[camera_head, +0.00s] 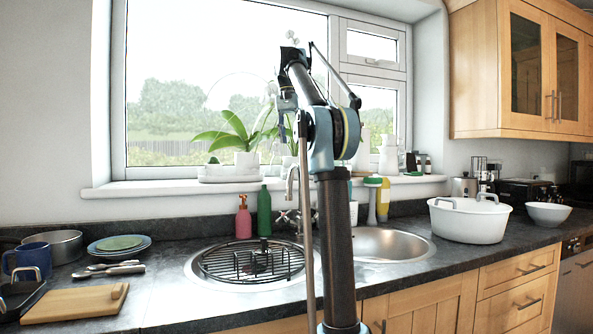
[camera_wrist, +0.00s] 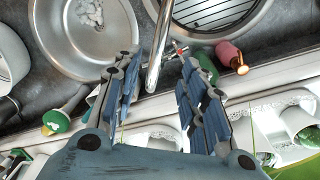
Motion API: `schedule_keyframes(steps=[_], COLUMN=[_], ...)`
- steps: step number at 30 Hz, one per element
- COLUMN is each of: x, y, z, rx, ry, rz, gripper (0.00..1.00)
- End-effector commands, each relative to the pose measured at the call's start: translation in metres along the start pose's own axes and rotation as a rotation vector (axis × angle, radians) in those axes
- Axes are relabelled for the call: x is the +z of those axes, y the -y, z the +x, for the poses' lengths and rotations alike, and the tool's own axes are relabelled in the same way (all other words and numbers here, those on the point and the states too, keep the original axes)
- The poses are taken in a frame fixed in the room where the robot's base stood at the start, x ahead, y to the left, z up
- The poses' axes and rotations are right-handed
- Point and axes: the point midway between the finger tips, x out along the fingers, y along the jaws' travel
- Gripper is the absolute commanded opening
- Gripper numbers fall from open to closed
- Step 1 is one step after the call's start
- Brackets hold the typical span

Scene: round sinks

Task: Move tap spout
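The tap spout shows in the wrist view as a slim shiny metal tube (camera_wrist: 162,38), running down from the top edge into the space between my fingers. In the head view the spout (camera_head: 291,178) is a thin curved tube behind the sinks, partly hidden by my arm. My gripper (camera_wrist: 160,66) is open, with blue-padded fingers on either side of the spout. Gaps show between the spout and both fingers. A tap handle with a red mark (camera_wrist: 180,51) sits beside the spout.
A pink bottle (camera_head: 243,222) and green bottle (camera_head: 264,212) stand close behind. Plants and pots line the windowsill (camera_head: 150,190). A white pot (camera_head: 468,222) stands right.

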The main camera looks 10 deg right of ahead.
Motion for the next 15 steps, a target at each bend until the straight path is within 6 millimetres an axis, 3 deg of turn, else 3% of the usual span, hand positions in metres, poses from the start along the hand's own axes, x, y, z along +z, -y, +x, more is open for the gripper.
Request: schedule_keyframes(steps=[15], x=[0.0], y=[-0.001], z=[0.07], rx=[0.0], ry=[0.0], rz=[0.001], gripper=[0.39])
